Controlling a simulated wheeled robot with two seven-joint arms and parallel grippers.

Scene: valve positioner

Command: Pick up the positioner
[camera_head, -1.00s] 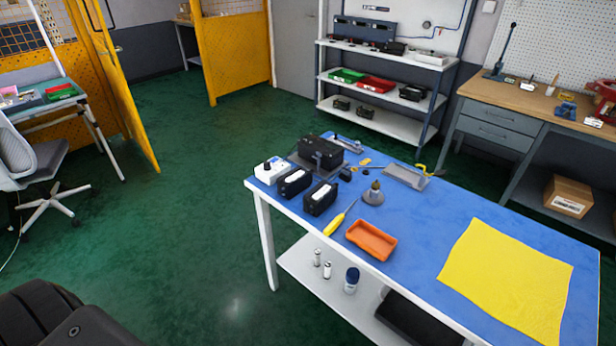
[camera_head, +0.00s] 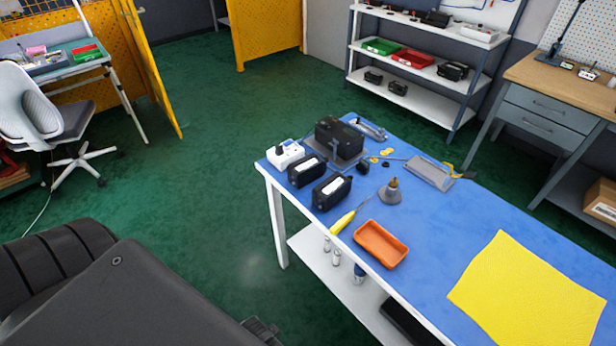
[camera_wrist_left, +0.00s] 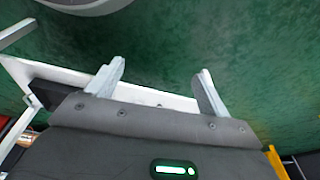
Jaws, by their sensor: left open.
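Black boxes that may be the positioner stand at the left end of the blue-topped table (camera_head: 450,215). A large black box (camera_head: 340,138) sits on a grey stand at the back. Two smaller black boxes with white labels, a left one (camera_head: 307,171) and a right one (camera_head: 331,192), stand in front of it. I cannot tell which is the positioner. My left gripper (camera_wrist_left: 162,82) is open and empty over the green floor in the left wrist view, away from the boxes. My left arm fills the lower left of the head view. My right gripper is out of view.
A white device (camera_head: 285,154), a yellow-handled screwdriver (camera_head: 342,222), an orange tray (camera_head: 381,245), a grey cone-shaped part (camera_head: 390,191) and a yellow cloth (camera_head: 530,295) lie on the table. A chair (camera_head: 45,125) stands at the left. Floor left of the table is clear.

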